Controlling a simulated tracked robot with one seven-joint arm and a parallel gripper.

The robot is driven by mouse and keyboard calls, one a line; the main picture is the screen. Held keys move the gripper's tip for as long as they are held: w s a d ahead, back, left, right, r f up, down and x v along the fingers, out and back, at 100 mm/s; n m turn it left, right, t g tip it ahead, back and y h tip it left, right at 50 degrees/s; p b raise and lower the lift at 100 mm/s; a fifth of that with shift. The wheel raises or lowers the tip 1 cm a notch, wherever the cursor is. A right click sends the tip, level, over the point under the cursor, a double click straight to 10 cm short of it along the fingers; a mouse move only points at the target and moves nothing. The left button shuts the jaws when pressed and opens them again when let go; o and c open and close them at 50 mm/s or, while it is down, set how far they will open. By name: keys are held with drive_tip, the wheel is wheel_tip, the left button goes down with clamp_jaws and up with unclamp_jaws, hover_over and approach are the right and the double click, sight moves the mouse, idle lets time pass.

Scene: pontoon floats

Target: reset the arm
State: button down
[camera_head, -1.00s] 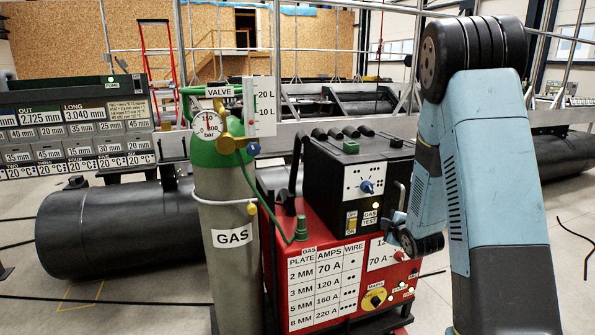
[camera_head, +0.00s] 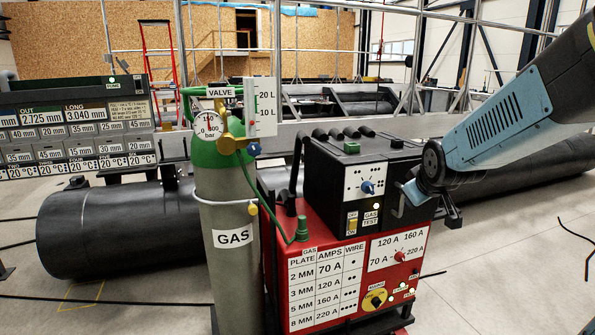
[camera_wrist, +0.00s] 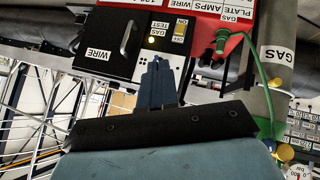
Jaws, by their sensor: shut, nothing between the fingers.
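My arm comes in from the right edge in the head view, and my gripper (camera_head: 408,192) hangs just in front of the right part of the welding machine, near the dark handle of its black upper box. In the wrist view my gripper (camera_wrist: 157,68) shows as two blue fingers pressed together, with nothing between them. I cannot tell whether the fingertips touch the box.
A green-topped gas cylinder (camera_head: 228,270) with gauge and valve stands left of the red welding machine (camera_head: 325,275). Black pontoon pipes (camera_head: 110,228) lie behind. A label board (camera_head: 75,130) stands at left. The floor (camera_head: 500,265) at right is mostly clear.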

drive_tip(key=s+a+r+m+g, duration=0.1)
drive_tip(key=s+a+r+m, duration=0.1)
drive_tip(key=s, duration=0.8)
drive_tip(key=s+a+r+m+g, duration=0.2)
drive_tip(key=s+r+m, duration=0.1)
drive_tip(key=s, duration=0.8)
drive_tip(key=shift+g+y, duration=0.3)
drive_tip(key=shift+y, duration=0.1)
